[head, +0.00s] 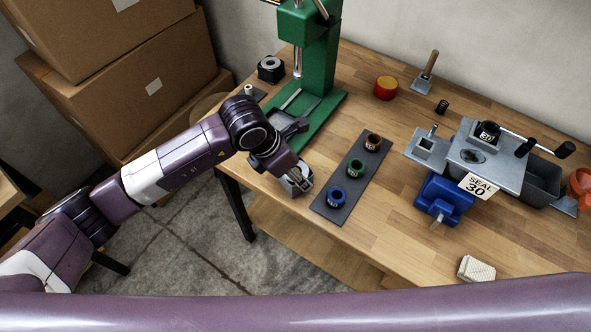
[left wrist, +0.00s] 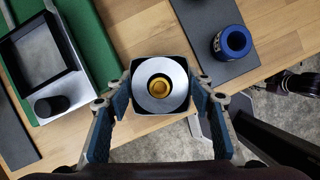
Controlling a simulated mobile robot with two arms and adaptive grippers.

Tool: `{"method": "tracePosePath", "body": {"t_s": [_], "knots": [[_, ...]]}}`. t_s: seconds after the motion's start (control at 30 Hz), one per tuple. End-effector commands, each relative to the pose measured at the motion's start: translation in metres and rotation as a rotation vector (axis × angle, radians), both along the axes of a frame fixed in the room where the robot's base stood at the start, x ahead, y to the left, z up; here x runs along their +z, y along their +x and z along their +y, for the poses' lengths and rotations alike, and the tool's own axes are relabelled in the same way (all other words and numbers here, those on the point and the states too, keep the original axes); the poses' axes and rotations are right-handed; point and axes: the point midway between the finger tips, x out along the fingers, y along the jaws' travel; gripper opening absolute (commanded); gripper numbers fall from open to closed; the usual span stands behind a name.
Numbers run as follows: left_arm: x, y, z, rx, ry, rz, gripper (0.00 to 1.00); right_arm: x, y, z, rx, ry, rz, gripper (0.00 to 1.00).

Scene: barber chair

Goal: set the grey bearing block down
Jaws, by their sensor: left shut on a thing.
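My left gripper (head: 301,187) is shut on the grey bearing block (head: 291,184), near the table's front edge. In the left wrist view the block (left wrist: 176,100) sits between the two fingers of the gripper (left wrist: 163,98). It is dark and square, with a silver ring on top and a brass-coloured centre. In that view it overlaps the table edge. I cannot tell whether its underside touches the wood. In the head view the gripper hides part of it. My right gripper does not show clearly in either view.
A dark strip (head: 330,208) with blue (head: 336,196), green (head: 356,168) and brown (head: 373,142) ringed parts lies right of the block. The green press (head: 318,60) stands behind. A blue vise (head: 440,200) is further right. Bare wood (head: 400,235) lies between strip and vise.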

Motion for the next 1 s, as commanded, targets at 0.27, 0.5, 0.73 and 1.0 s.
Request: {"method": "tracePosePath", "body": {"t_s": [0.27,0.5,0.73,1.0], "knots": [[-0.002,0.0,0.0,0.0,0.0,0.0,0.65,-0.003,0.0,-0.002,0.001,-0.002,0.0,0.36],[-0.002,0.0,0.0,0.0,0.0,0.0,0.66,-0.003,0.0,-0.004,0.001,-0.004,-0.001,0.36],[0.01,0.0,0.004,0.0,0.0,-0.005,0.66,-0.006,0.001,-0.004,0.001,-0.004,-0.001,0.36],[0.063,-0.012,0.023,-0.001,-0.001,-0.009,0.66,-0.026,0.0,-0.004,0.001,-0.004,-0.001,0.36]]}}
